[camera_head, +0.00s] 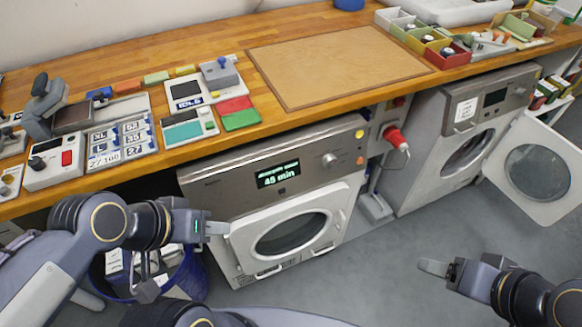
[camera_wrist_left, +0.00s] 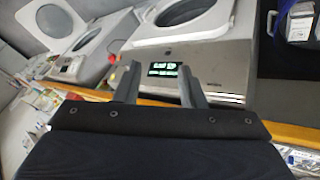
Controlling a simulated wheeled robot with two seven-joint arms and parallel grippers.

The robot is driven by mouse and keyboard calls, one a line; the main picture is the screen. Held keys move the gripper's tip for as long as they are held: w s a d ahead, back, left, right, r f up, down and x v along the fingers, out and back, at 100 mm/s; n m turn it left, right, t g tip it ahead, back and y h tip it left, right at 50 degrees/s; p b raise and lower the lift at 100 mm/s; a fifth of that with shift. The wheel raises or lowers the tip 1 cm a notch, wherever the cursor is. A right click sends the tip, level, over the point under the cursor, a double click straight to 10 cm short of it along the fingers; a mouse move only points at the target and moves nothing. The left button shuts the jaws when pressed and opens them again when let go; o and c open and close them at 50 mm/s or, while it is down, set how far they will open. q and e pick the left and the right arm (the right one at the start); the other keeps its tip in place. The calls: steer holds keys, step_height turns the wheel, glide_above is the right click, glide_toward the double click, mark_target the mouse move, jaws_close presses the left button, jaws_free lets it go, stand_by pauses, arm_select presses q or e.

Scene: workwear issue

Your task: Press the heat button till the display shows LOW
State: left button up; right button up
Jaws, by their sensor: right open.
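The front washer-like machine (camera_head: 215,200) has a dark display (camera_head: 278,174) with green text reading 45 min under a smaller line I cannot read surely. A round dial (camera_head: 329,160) and two small yellow-orange buttons (camera_head: 359,133) are at the panel's right end. I cannot tell which button is for heat. My left gripper (camera_head: 217,228) is in front of the machine's left side, below the panel. The display (camera_wrist_left: 164,70) shows between its two parted fingers (camera_wrist_left: 160,88) in the left wrist view; they hold nothing. My right gripper (camera_head: 436,268) is open and empty over the floor.
The machine's round door (camera_head: 290,235) is below the panel. A second machine (camera_head: 455,120) with an open door (camera_head: 537,170) stands at right. A blue basket (camera_head: 185,275) is under my left arm. The wooden worktop (camera_head: 200,60) above holds several devices.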

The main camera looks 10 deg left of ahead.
arm_select(q)
steer(key=shift+c, duration=0.5)
jaws_close()
stand_by(1.4)
